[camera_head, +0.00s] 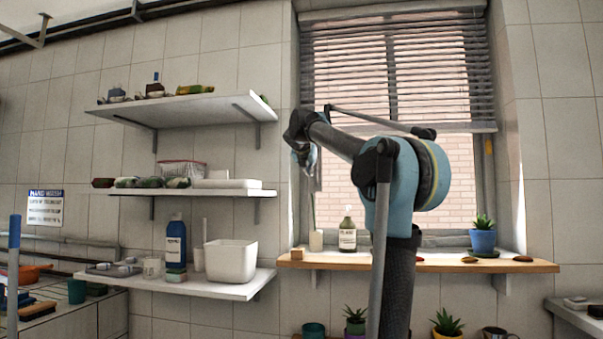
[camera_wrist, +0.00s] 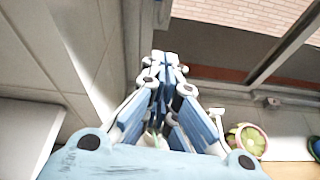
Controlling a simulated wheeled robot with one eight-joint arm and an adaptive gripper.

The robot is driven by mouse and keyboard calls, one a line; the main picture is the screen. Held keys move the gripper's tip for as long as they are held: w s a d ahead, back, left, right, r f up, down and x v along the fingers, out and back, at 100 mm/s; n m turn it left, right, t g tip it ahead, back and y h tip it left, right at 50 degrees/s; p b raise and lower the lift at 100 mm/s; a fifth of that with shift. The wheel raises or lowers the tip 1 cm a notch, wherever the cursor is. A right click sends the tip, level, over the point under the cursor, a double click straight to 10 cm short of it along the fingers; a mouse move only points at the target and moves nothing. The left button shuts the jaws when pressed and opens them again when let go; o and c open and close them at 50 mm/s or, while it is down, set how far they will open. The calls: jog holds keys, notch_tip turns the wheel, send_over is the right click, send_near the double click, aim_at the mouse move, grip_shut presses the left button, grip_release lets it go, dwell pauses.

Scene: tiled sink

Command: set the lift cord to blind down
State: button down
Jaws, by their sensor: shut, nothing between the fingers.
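The window blind (camera_head: 395,70) has grey slats and covers the upper part of the window. Its bottom rail sits about halfway down the opening. My gripper (camera_head: 305,158) is at the window's left edge, below the level of the blind's rail and partly behind my arm. In the wrist view my gripper (camera_wrist: 163,62) has its blue fingers together with nothing visible between the tips. A thin vertical line (camera_head: 313,212) hangs just below the gripper in the head view. It may be the lift cord, but I cannot tell for sure, nor whether the gripper touches it.
A wooden sill (camera_head: 540,265) runs under the window. It holds a pump bottle (camera_head: 348,236) and a potted plant (camera_head: 482,238). Wall shelves (camera_head: 185,110) with several items stand left of the window. The tiled window reveal is close beside the gripper.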

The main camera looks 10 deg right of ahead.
jog(key=w+d+n, duration=0.1)
jog(key=w, duration=0.8)
jog(key=shift+d+r+t, duration=0.25)
jog(key=shift+r+t, duration=0.05)
jog(key=shift+r, duration=0.15)
